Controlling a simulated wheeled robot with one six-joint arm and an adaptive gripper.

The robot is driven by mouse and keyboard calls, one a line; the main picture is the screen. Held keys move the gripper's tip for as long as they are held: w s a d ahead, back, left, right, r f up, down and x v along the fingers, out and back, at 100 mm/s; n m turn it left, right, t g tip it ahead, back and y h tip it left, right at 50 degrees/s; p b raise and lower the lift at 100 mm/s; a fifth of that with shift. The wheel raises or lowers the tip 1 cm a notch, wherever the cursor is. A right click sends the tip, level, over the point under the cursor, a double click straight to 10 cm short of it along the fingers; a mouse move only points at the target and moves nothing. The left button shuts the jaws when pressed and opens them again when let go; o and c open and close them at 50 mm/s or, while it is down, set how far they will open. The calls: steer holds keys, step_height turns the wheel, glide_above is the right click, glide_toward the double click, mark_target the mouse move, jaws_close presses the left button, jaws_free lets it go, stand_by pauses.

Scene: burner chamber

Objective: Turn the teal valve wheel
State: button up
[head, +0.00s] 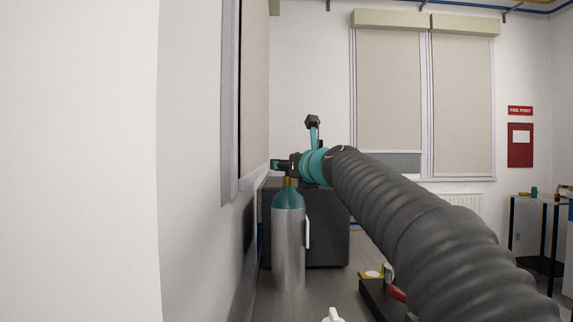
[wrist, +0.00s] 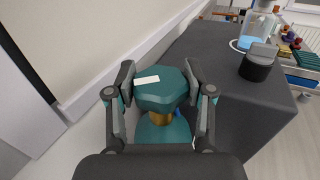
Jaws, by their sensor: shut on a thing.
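The teal valve wheel (wrist: 160,90) is a faceted knob with a white mark on its top, seen from above in the wrist view. It sits on a brass stem over the teal shoulder of a gas cylinder (head: 289,245), which stands upright with a silver body. My gripper (wrist: 159,84) is shut on the wheel, with one finger on its left side and one on its right. In the head view my gripper (head: 283,166) is at the cylinder's top, and I cannot make out the wheel there.
A dark grey cabinet (head: 335,230) stands close behind the cylinder. A wall (head: 190,150) runs close along the left. A red-handled item on a dark base (head: 385,290) is on the right, partly behind my arm. A black-framed table (head: 535,230) stands far right.

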steer(key=shift+m+t+h, duration=0.4)
steer(key=shift+m+h, duration=0.3)
steer(key=shift+h, duration=0.4)
steer(key=o, duration=1.2)
steer(key=shift+s, duration=0.1)
steer(key=v, duration=1.1)
steer(key=shift+s+d, duration=0.15)
steer(key=shift+s, duration=0.25)
